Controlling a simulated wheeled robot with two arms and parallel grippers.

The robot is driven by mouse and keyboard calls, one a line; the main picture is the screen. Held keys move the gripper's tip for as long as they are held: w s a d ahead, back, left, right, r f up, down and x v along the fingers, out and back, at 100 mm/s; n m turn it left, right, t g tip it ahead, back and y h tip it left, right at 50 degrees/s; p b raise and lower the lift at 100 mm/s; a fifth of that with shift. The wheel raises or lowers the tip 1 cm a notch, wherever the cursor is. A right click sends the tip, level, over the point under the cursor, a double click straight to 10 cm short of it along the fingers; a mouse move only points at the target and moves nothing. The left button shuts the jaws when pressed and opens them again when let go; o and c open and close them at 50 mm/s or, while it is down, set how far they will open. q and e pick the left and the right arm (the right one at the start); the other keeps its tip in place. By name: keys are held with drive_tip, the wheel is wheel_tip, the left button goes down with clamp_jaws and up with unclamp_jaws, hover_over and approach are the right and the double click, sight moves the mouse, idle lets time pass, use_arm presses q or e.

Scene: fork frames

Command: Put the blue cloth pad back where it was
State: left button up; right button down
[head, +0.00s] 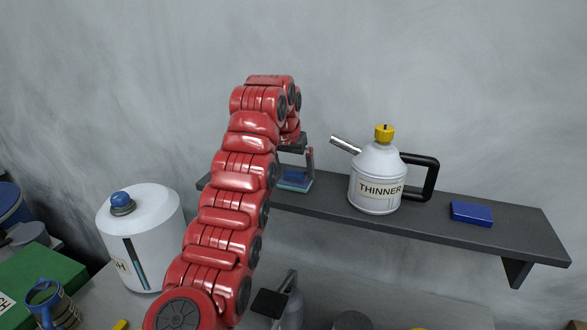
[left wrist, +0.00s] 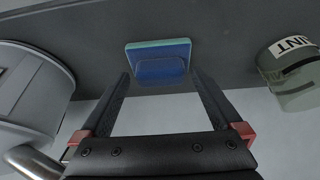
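A blue pad with a teal edge (head: 294,182) lies on the dark wall shelf (head: 330,207), left of the thinner can. In the left wrist view the pad (left wrist: 158,62) shows at the fingertips, roughly centred between them. My left gripper (head: 295,174) is open, its fingers (left wrist: 162,76) spread wider than the pad; I cannot tell whether either touches it. The arm partly hides the gripper in the head view. A second, darker blue block (head: 471,212) lies on the shelf right of the can; I cannot tell whether it is cloth. My right gripper is out of view.
The white thinner can (head: 375,178) stands close beside the left gripper, its spout pointing left towards it. A grey-green labelled container (left wrist: 292,75) stands on the other side in the left wrist view. A white tank (head: 150,235) stands below left. The shelf's right part has bare room.

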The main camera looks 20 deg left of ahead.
sight(295, 171)
use_arm(q)
drive_tip(key=shift+s+d+r, duration=0.15)
drive_tip(key=shift+s+r, duration=0.05)
drive_tip(key=shift+s, duration=0.05)
drive_tip(key=shift+r, duration=0.1)
drive_tip(key=shift+r, duration=0.1)
drive_tip(key=shift+b+v, duration=0.55)
drive_tip(key=shift+v, duration=0.55)
drive_tip(key=p+v, duration=0.8)
drive_tip(key=v, duration=0.1)
drive_tip(key=shift+r, duration=0.25)
drive_tip(key=shift+f, duration=0.1)
